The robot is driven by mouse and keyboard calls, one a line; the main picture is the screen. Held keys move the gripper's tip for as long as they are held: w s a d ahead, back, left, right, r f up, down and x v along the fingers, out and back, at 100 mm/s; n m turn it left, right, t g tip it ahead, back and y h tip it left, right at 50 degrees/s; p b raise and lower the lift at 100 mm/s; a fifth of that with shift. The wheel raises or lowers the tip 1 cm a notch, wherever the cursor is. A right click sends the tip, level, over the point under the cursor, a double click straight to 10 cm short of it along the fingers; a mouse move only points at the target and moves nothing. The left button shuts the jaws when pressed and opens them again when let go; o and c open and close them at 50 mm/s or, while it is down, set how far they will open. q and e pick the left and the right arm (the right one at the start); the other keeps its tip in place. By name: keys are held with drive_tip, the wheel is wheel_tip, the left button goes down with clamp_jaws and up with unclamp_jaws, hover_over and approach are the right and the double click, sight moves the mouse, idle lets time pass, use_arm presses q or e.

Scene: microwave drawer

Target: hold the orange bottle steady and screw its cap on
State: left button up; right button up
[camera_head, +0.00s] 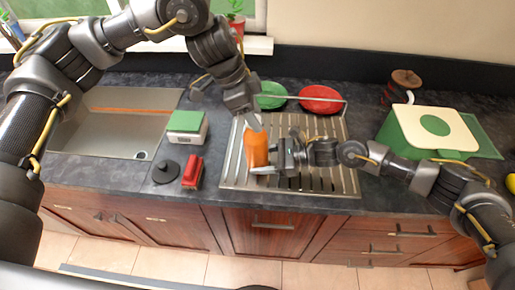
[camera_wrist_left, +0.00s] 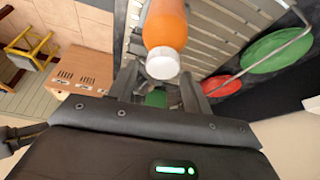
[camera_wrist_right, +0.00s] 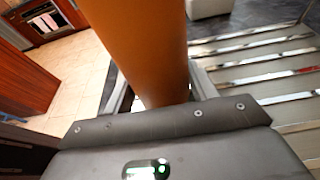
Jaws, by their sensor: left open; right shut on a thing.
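The orange bottle (camera_head: 257,152) stands over the metal drainer, and my right gripper (camera_head: 270,160) is shut on its body. In the right wrist view the bottle (camera_wrist_right: 145,45) fills the space between the fingers (camera_wrist_right: 160,92). In the left wrist view the white cap (camera_wrist_left: 162,63) sits at the end of the bottle (camera_wrist_left: 165,25). I cannot tell how tightly it is seated. My left gripper (camera_head: 253,122) is above the bottle's top. Its open fingers (camera_wrist_left: 160,78) are on either side of the cap's line, with no clear contact.
The slatted drainer (camera_head: 325,180) lies under the bottle, with a green plate (camera_head: 271,95) and a red plate (camera_head: 321,99) behind it. A sink (camera_head: 105,125), a green-topped box (camera_head: 187,125) and a red block (camera_head: 192,171) are left. A green bin (camera_head: 400,135) stands right.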

use_arm(q)
drive_tip(key=shift+d+n+t, duration=0.1)
drive_tip(key=shift+n+t, duration=0.2)
drive_tip(key=shift+n, duration=0.5)
drive_tip(key=n+t, duration=0.1)
drive_tip(key=n, duration=0.2)
drive_tip(key=shift+y, duration=0.3)
drive_tip(key=c, duration=1)
drive_tip(key=shift+o, duration=0.2)
drive_tip(key=m+g, duration=0.1)
drive_tip(key=m, duration=0.2)
drive_tip(key=shift+m+g, duration=0.4)
drive_tip(key=shift+m, duration=0.4)
